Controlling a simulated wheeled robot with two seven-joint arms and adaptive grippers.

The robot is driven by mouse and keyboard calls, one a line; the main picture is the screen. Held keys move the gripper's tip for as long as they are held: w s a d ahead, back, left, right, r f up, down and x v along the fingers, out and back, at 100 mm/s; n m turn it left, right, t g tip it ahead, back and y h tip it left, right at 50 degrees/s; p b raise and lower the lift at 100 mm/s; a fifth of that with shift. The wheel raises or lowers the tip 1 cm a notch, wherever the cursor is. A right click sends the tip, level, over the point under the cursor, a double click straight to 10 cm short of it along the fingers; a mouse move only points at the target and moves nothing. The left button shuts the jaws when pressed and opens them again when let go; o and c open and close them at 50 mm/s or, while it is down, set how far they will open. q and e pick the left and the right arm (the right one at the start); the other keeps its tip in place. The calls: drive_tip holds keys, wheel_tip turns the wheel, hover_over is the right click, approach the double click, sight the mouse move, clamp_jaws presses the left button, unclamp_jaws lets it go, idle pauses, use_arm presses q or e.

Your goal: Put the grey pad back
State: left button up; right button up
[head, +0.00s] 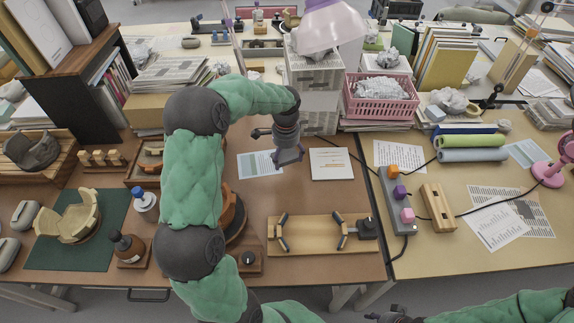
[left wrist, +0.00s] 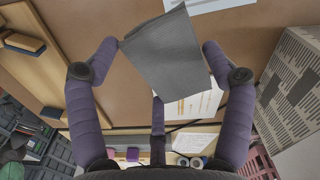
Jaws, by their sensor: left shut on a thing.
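The grey pad (left wrist: 165,55) is a flat dark grey slab, held between the fingers of my left gripper (left wrist: 158,46) in the left wrist view. In the head view the pad (head: 289,155) hangs tilted below the left gripper (head: 287,140), over the brown table near the printed sheets. Whether it touches the table cannot be told.
A wooden clamp board (head: 310,235) lies near the front edge. A green mat (head: 85,228) carries a partly assembled pot (head: 75,222) at left. A white sheet (head: 331,164) lies right of the pad. A pink basket (head: 378,100) and a paper stack (head: 315,75) stand behind.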

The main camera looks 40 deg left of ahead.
sight(287, 151)
use_arm(q)
drive_tip(key=w+f, duration=0.1)
drive_tip(key=a+f+b, duration=0.1)
drive_tip(key=w+f, duration=0.1)
drive_tip(key=f, duration=0.1)
drive_tip(key=shift+w+a, duration=0.3)
drive_tip(key=f, duration=0.1)
drive_tip(key=f+b, duration=0.2)
drive_tip(key=shift+w+a+f, duration=0.2)
drive_tip(key=shift+w+f, duration=0.05)
drive_tip(key=shift+f, duration=0.1)
drive_tip(key=shift+r, duration=0.1)
drive_tip(key=o, duration=1)
wheel_tip(287, 151, up, 12)
drive_tip(key=p, duration=0.4)
drive_tip(key=shift+p, duration=0.3)
